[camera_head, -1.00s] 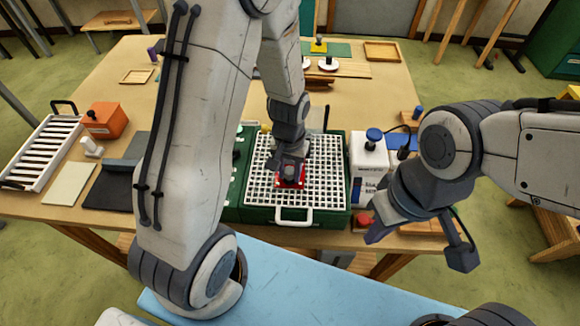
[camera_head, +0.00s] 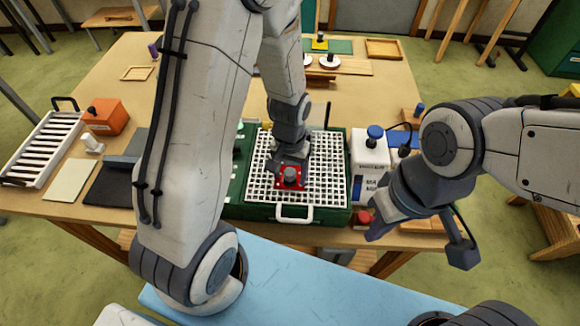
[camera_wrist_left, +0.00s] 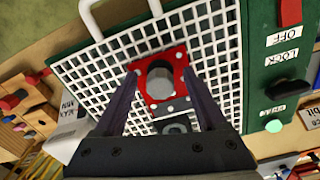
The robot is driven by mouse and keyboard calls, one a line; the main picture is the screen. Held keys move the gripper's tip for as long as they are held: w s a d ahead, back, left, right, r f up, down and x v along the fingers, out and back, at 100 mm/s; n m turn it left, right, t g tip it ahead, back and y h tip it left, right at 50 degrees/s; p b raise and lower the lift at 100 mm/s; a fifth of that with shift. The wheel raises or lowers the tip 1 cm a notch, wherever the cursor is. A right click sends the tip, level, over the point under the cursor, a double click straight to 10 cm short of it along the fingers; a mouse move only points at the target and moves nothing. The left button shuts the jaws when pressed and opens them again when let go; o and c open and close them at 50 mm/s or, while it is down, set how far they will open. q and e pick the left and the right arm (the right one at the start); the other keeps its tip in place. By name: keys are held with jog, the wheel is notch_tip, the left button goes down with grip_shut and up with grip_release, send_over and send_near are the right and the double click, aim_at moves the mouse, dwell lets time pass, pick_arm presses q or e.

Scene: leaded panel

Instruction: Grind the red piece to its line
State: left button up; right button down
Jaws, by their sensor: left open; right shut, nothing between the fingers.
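The red piece (camera_head: 301,184) lies on the white grid of the green grinder (camera_head: 325,213), near its front. A round grey knob (camera_head: 290,174) stands on it. In the left wrist view, the red piece (camera_wrist_left: 178,56) shows as a square plate under the grey knob (camera_wrist_left: 160,79). My left gripper (camera_head: 290,163) is open, its fingers (camera_wrist_left: 160,76) at either side of the piece in that view, with no clear grip on it. Whether the fingers touch it cannot be told. My right gripper (camera_head: 373,229) is shut and empty, to the right of the grinder near the table's front edge.
A dark switch knob (camera_wrist_left: 284,88) sits on the grinder's side panel, by OFF and LOCK labels. A slotted white rack (camera_head: 45,145) and an orange box (camera_head: 106,117) stand at the left.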

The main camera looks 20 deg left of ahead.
pick_arm(q)
notch_tip(320, 180, up, 10)
jog(key=shift+r+b, duration=0.2)
jog(key=shift+b, duration=0.5)
jog(key=s+d+m+b, duration=0.3)
jog(key=s+d, duration=0.2)
jog(key=s, duration=0.3)
jog(key=s+d+f+m+h+b, duration=0.1)
jog(key=s+d+m+b, duration=0.2)
jog(key=s+d, duration=0.3)
jog(key=shift+s+f+m+b, duration=0.2)
jog(key=shift+s+m+b, duration=0.2)
jog(key=shift+s+m, duration=0.6)
